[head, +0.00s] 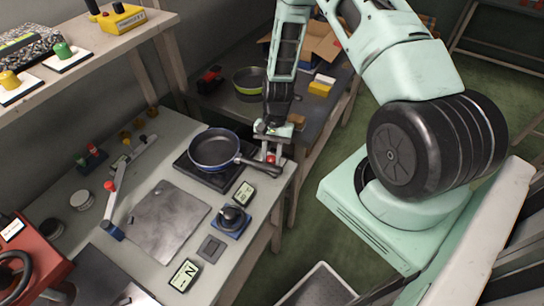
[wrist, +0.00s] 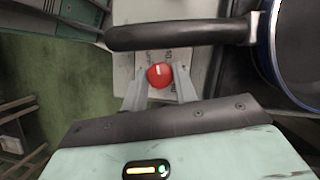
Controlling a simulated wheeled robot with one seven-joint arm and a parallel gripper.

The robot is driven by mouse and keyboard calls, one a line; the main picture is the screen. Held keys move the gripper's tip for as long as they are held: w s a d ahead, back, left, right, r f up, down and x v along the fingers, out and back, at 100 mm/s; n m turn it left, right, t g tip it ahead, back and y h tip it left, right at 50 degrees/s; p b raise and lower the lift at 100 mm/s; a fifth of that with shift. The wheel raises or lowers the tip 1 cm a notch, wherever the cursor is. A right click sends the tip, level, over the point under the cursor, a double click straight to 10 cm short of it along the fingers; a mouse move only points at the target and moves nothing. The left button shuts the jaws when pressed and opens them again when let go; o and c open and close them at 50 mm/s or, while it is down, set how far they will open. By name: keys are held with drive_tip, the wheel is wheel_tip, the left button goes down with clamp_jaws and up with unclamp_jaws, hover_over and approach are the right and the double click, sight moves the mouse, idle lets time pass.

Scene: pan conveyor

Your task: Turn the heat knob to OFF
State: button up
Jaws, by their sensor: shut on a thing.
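The heat knob (wrist: 160,76) is red and round with a short white mark, which points up the picture towards the pan handle in the wrist view. It sits on a pale plate (wrist: 150,60) with dark lettering too small and covered to read. My gripper (wrist: 160,72) has one finger on each side of the knob and is shut on it. In the head view the red knob (head: 271,159) shows below my gripper (head: 271,143), at the bench's right end.
A dark frying pan (head: 213,147) sits on a black hotplate (head: 205,173), its handle (wrist: 175,35) passing close to the knob. A grey metal plate (head: 168,220), a dark dial on a blue base (head: 232,217) and small displays (head: 244,193) lie on the bench.

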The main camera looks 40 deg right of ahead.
drive_tip(key=n+b, duration=0.1)
drive_tip(key=n, duration=0.1)
drive_tip(key=n+g+h, duration=0.1)
drive_tip(key=n, duration=0.2)
drive_tip(key=shift+w+a+h+b, duration=0.1)
drive_tip(key=shift+h+b, duration=0.2)
drive_tip(key=shift+b, duration=0.05)
drive_tip(key=shift+n, duration=0.4)
drive_tip(key=o, duration=1)
drive_tip(key=shift+c, duration=0.2)
drive_tip(key=b+v, duration=0.3)
drive_tip(key=v, duration=1.4)
drive_tip(key=shift+w+r+b, duration=0.2)
drive_tip(key=shift+w+b, duration=0.1)
drive_tip(key=shift+b, duration=0.05)
drive_tip(key=shift+a, duration=0.15)
